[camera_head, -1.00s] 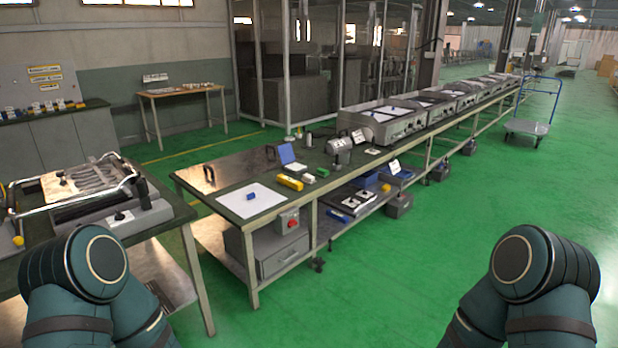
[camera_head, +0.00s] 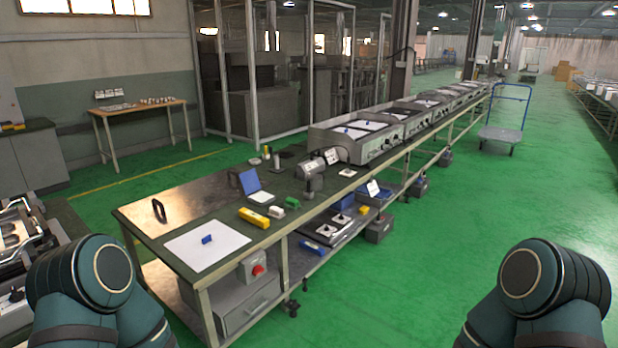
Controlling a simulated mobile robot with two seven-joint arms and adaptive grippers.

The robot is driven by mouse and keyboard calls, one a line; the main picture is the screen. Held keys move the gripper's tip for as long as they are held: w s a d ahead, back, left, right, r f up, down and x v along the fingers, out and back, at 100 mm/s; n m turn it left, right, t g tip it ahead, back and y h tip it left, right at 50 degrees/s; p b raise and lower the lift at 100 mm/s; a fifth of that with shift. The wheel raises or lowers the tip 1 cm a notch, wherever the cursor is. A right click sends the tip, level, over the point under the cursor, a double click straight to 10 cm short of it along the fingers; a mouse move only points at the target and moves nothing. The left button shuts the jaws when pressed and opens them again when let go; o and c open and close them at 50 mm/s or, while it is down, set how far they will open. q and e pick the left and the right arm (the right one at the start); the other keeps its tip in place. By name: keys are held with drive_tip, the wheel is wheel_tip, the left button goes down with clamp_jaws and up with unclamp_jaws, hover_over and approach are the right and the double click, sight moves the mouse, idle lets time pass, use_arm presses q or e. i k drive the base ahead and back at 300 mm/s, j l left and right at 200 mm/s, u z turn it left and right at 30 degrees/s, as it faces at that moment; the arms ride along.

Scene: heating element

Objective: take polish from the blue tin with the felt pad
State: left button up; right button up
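A blue open case or tin (camera_head: 250,182) stands on the long workbench with its lid raised; it is too small to tell what lies inside. A small blue piece (camera_head: 207,239) rests on a white sheet (camera_head: 190,254) at the bench's near left end. A yellow block (camera_head: 254,217) and a small green-and-white block (camera_head: 277,212) lie beside the tin. I cannot tell which thing is the felt pad. Only upper parts of my two arms show at the bottom corners; both grippers are out of view.
The workbench (camera_head: 150,223) runs away to the right, with grey heating units (camera_head: 365,140) along it. A red button box (camera_head: 252,268) hangs under its near edge. A blue trolley (camera_head: 500,133) stands at the back right. Green floor is clear on the right.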

sight(277, 214)
drive_tip(key=i+z, duration=0.1)
drive_tip(key=i, duration=0.4)
drive_tip(key=i+j+z, duration=0.15)
drive_tip(key=i, duration=0.35)
drive_tip(key=i+j+z, duration=0.1)
drive_tip(key=i, duration=0.4)
drive_tip(key=i+j+z, duration=0.1)
drive_tip(key=i, duration=0.4)
drive_tip(key=i+j+z, duration=0.15)
drive_tip(key=i+j, duration=0.2)
drive_tip(key=i, duration=0.15)
drive_tip(key=i+j+z, duration=0.1)
drive_tip(key=i+j, duration=0.15)
drive_tip(key=i, duration=0.2)
